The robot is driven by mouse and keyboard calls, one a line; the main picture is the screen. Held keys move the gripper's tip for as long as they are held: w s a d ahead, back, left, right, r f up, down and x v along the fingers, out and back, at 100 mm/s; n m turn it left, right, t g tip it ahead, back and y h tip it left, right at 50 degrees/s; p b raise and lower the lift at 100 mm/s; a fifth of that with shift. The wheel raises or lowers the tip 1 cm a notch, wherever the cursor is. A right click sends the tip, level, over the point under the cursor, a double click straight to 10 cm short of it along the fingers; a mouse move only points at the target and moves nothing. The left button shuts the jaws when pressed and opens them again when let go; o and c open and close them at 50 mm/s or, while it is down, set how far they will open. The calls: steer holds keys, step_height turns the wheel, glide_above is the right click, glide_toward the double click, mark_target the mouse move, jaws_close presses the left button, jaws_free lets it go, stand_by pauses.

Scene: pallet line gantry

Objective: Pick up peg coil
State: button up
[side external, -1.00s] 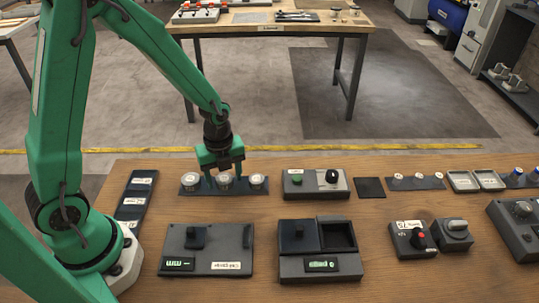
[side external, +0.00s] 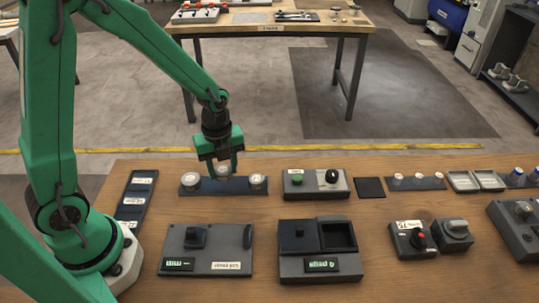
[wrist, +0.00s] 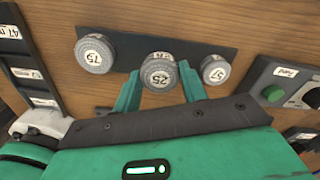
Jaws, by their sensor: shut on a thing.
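A dark strip-shaped holder (side external: 205,190) lies at the back left of the wooden bench. My gripper (side external: 223,168) is shut on the middle round coil (side external: 223,171), a grey knurled cylinder with a white numbered top, and holds it a little above the holder. In the wrist view, the held coil (wrist: 158,72) sits between the two green fingers of my gripper (wrist: 158,84). Two similar coils stand on the holder, a left one (wrist: 95,54) and a right one (wrist: 215,69). Which coil is the peg coil I cannot tell from the labels.
A box with a green button and black knob (side external: 316,184) stands just right of the holder. Two dark panels, left (side external: 205,250) and right (side external: 318,265), lie in front. A dark labelled strip (side external: 135,200) lies at left. The bench between holder and panels is clear.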

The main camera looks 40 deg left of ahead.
steer(key=s+d+r, duration=0.6)
steer(key=d+r, duration=0.1)
steer(key=d, duration=0.3)
steer(key=shift+r, duration=0.4)
steer(key=w+d, duration=0.6)
steer(key=d, duration=0.4)
steer(key=w+d+f, duration=0.1)
steer(key=w+d, duration=0.4)
steer(key=d, duration=0.6)
steer(key=shift+w+d, duration=0.2)
steer(key=shift+w, duration=0.2)
steer(key=shift+f, duration=0.25)
steer(key=shift+f, duration=2.9)
steer(key=shift+f, duration=0.4)
